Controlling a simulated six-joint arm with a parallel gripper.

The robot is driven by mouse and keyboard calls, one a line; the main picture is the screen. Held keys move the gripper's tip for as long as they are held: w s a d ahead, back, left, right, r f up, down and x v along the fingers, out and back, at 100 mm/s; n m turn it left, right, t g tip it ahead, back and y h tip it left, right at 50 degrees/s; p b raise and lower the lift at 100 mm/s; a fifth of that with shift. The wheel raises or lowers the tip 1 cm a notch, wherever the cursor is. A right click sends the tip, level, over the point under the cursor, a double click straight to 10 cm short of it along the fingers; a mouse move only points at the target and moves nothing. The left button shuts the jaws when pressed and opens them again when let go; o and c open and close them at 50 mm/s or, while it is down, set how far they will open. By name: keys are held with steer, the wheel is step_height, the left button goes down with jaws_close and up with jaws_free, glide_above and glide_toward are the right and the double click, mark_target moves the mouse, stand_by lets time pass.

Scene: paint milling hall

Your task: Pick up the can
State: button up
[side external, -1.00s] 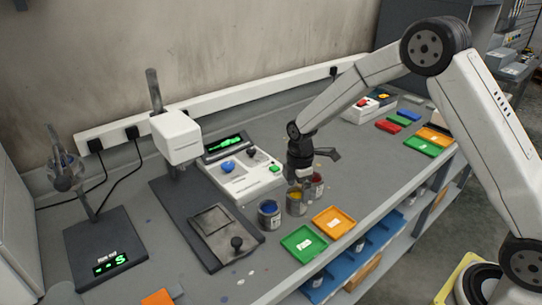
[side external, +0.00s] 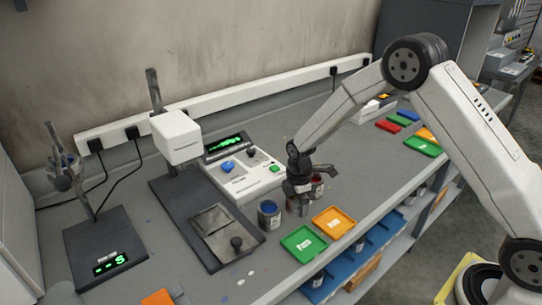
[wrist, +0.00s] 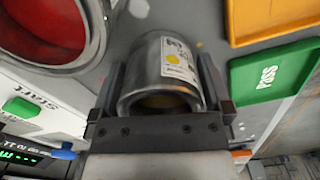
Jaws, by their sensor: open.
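The yellow-paint can (wrist: 168,62), a metal can with a yellow-dotted label, sits between the two fingers of my gripper (wrist: 162,82) in the wrist view. My gripper is open, with a finger on each side of the can. In the side external view my gripper (side external: 299,193) is down over this can and hides most of it; its lower part (side external: 295,208) shows below. A blue-paint can (side external: 269,215) stands to the left. A red-paint can (side external: 318,186) stands just behind to the right; it also shows large in the wrist view (wrist: 50,30).
A green tray (side external: 303,244) and an orange tray (side external: 333,222) lie at the bench's front edge. A white control box (side external: 243,181) stands behind the cans. A dark plate with a stand (side external: 212,232) is to the left.

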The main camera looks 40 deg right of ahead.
steer(key=c, duration=1.1)
steer(key=shift+r, duration=0.2)
steer(key=shift+r, duration=0.45)
steer(key=s+r, duration=0.7)
steer(key=s, duration=0.2)
steer(key=s+r, duration=0.4)
steer(key=s, duration=0.1)
steer(key=shift+r, duration=0.35)
